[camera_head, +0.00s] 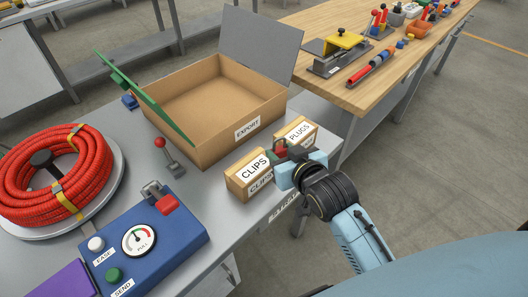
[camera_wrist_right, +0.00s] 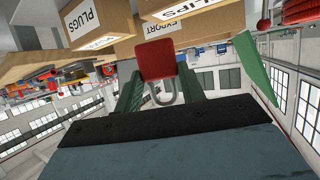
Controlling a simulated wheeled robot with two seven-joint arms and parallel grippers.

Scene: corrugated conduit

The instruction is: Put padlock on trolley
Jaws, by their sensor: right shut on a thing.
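The padlock (camera_wrist_right: 160,58) has a red body and a grey shackle. In the right wrist view it sits between the green fingers of my right gripper (camera_wrist_right: 160,76), which is shut on it. In the head view my right gripper (camera_head: 284,151) is by the CLIPS and PLUGS boxes, and only a small red bit of the padlock (camera_head: 281,153) shows. I cannot tell whether the padlock touches a box. I cannot pick out a trolley with certainty. My left gripper is not in view.
The CLIPS box (camera_head: 246,178) and PLUGS box (camera_head: 303,132) stand at the grey bench's right edge. An open EXPORT carton (camera_head: 190,135) is behind. Left are a red hose coil (camera_head: 50,175) and a blue control box (camera_head: 165,240). A wooden bench (camera_head: 365,85) holds tools.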

